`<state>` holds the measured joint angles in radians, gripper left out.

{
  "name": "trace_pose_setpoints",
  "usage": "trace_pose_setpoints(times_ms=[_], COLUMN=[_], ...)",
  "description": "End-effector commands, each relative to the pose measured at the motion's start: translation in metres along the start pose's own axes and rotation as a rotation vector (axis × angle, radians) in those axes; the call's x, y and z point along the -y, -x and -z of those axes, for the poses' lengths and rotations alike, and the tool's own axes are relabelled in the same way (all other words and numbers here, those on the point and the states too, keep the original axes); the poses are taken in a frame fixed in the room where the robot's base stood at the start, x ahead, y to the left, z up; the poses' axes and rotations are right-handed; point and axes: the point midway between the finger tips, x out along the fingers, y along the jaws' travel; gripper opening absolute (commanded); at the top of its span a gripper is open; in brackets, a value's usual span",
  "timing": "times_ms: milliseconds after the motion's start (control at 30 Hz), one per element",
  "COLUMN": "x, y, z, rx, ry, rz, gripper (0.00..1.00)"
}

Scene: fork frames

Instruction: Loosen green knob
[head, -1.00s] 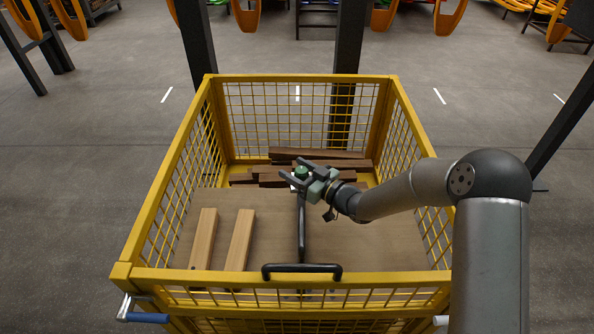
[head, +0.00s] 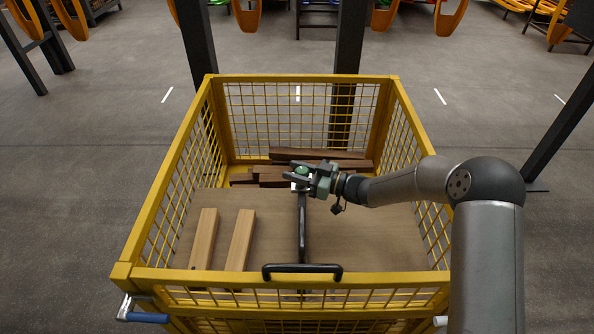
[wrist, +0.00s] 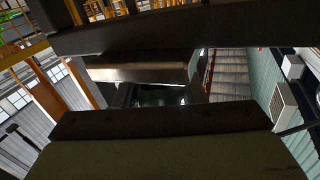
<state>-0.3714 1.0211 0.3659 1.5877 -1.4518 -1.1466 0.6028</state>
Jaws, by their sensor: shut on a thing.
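The green knob (head: 302,170) sits at the top of a black bar with a black handle (head: 301,268), inside the yellow mesh crate (head: 283,276). My gripper (head: 300,172) reaches in from the right and is shut on the knob, with its fingers on either side of it. In the wrist view the dark fingers fill most of the picture, and the knob is mostly hidden; only a dim dark green patch (wrist: 160,96) shows between them.
Two pale wooden planks (head: 203,238) lie on a brown board (head: 270,229) in the crate's left part. Dark wooden planks (head: 318,154) are stacked at its far side. The yellow crate walls surround the work area. A dark post stands behind the crate.

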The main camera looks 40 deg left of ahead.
Motion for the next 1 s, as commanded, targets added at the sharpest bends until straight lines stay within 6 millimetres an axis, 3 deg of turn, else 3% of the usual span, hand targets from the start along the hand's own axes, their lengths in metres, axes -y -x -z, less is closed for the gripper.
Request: trace_pose_setpoints(times_ms=[700,1000], x=[0.009,0.012], y=[0.002,0.005], z=[-0.009,-0.007], rx=[0.082,0.099], ry=[0.002,-0.002], rz=[0.671,0.837], gripper=[0.14,0.14])
